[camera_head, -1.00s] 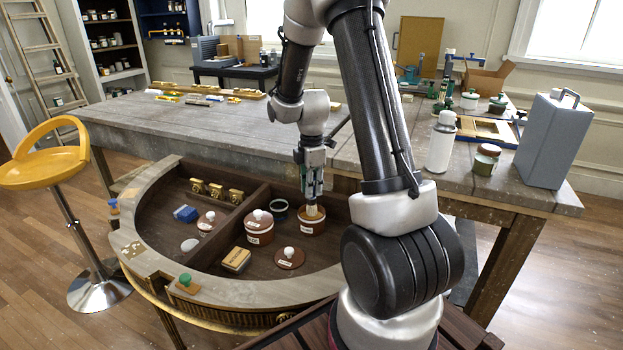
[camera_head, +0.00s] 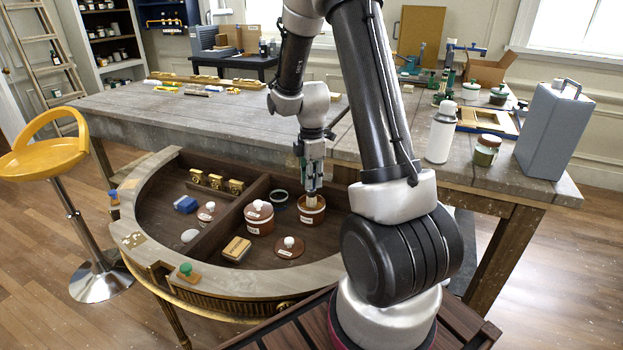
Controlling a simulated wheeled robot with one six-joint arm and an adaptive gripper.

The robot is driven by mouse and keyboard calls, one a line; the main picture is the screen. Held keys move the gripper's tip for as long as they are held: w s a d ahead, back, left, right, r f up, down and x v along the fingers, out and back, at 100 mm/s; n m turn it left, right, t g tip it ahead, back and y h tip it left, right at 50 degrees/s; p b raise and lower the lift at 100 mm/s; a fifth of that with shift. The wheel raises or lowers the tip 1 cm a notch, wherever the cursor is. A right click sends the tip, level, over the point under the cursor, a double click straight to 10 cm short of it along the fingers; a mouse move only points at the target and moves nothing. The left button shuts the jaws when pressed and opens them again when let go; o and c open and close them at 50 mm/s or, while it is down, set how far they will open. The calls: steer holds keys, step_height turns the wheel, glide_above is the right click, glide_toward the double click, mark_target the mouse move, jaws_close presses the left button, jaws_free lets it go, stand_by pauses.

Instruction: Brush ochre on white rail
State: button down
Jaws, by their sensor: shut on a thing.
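My gripper (camera_head: 312,186) points down and is shut on a brush, of which little shows. It is directly over an open brown pot (camera_head: 312,217) with a white label, and the brush's lower end appears to be in the pot's mouth. The pot's contents and the bristles are too small to make out. The pale curved rail (camera_head: 225,297) runs around the front of the half-round console, to the left of and nearer than the pot. I cannot tell any ochre on it.
A lidded brown pot (camera_head: 259,219), a loose lid (camera_head: 290,247), a dark ring-like dish (camera_head: 278,199) and a yellow block (camera_head: 237,249) lie nearby in the console. A dark divider (camera_head: 225,226) crosses it. A green-knobbed item (camera_head: 187,272) sits on the rail. The workbench (camera_head: 220,130) stands behind.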

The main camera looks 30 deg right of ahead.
steer(key=shift+f, duration=0.5)
stand_by(1.1)
steer(key=shift+r, duration=3.55)
